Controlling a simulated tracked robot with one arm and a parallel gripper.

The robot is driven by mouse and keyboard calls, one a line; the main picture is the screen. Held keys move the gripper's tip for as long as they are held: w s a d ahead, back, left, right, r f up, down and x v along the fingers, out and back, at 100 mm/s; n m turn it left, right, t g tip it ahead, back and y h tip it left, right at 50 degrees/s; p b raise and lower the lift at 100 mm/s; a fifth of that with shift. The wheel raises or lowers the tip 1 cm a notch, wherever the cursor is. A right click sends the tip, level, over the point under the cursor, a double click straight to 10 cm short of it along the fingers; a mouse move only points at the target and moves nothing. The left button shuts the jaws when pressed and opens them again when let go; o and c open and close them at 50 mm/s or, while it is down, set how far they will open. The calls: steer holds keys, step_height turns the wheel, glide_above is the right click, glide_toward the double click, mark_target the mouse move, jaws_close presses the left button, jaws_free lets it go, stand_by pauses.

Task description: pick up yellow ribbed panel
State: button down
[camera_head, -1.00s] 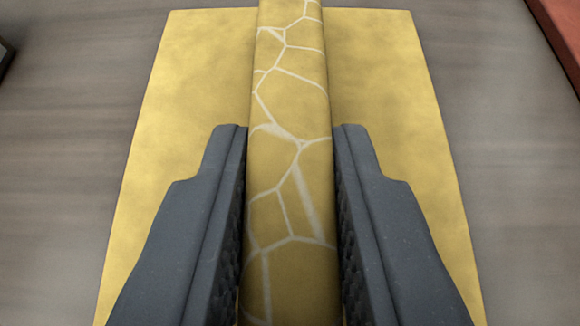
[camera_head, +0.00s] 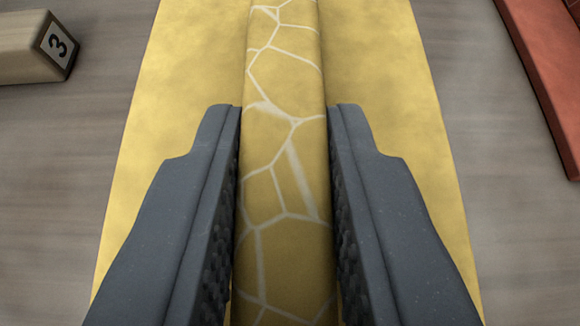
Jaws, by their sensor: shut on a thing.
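The yellow ribbed panel (camera_head: 385,90) is a flat, mottled yellow sheet with a raised rib (camera_head: 285,150) running along its middle. The rib carries a pale, cracked line pattern. My gripper (camera_head: 284,110) has one dark grey finger on each side of the rib and is shut on it. The fingers lie over the flat parts of the panel to the left and right. The panel's far end runs out of the top of the view, and its near end is cut off at the bottom.
A pale beige block (camera_head: 35,45) with a number 3 label lies at the upper left. A red piece (camera_head: 545,75) lies at the upper right, apart from the panel.

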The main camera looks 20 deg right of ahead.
steer(key=s+a, duration=0.2)
steer(key=a, duration=0.1)
steer(key=s+a+r+p, duration=0.1)
steer(key=s+a, duration=0.5)
steer(key=shift+s+a+r, duration=0.15)
steer(key=shift+s+a, duration=0.05)
steer(key=shift+s, duration=0.05)
steer(key=a+f+n+y, duration=0.1)
steer(key=a, duration=0.2)
steer(key=a+n+y+p, duration=0.1)
steer(key=a, duration=0.2)
steer(key=a+f+n+y, duration=0.1)
steer(key=a, duration=0.2)
steer(key=shift+s+f+t+p, duration=0.3)
steer(key=shift+f+p, duration=0.05)
steer(key=shift+p, duration=0.05)
steer(key=shift+d, duration=0.15)
